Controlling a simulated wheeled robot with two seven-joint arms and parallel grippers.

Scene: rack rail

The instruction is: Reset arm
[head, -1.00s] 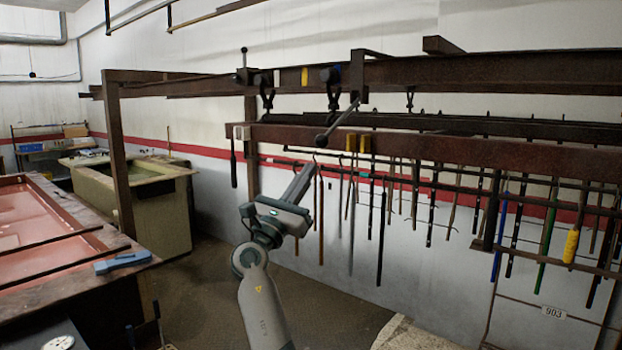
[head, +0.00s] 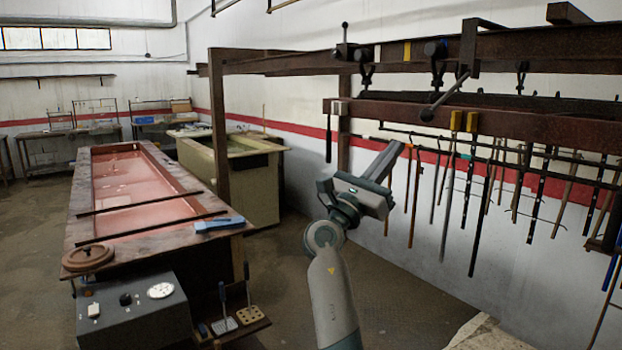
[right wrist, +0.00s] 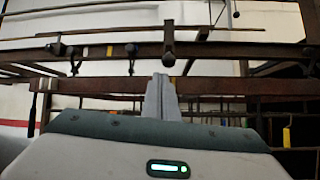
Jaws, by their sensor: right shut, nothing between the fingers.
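My right gripper (head: 384,160) is raised in the middle of the head view, its fingers pointing up and to the right. It is shut and holds nothing. In the right wrist view its closed fingers (right wrist: 162,97) stand upright in front of the rack rail (right wrist: 100,86). In the head view the rack rail (head: 560,126) runs across the right, beyond the gripper; I cannot tell the exact gap between them. My left gripper is out of view.
Several rods (head: 446,205) hang below the rail along the wall. A red-lined trough table (head: 235,229) stands at left with a blue tool (head: 219,225) on its edge. A grey control box (head: 135,318) is at the front left. A greenish tank (head: 262,190) stands behind. Open floor lies between.

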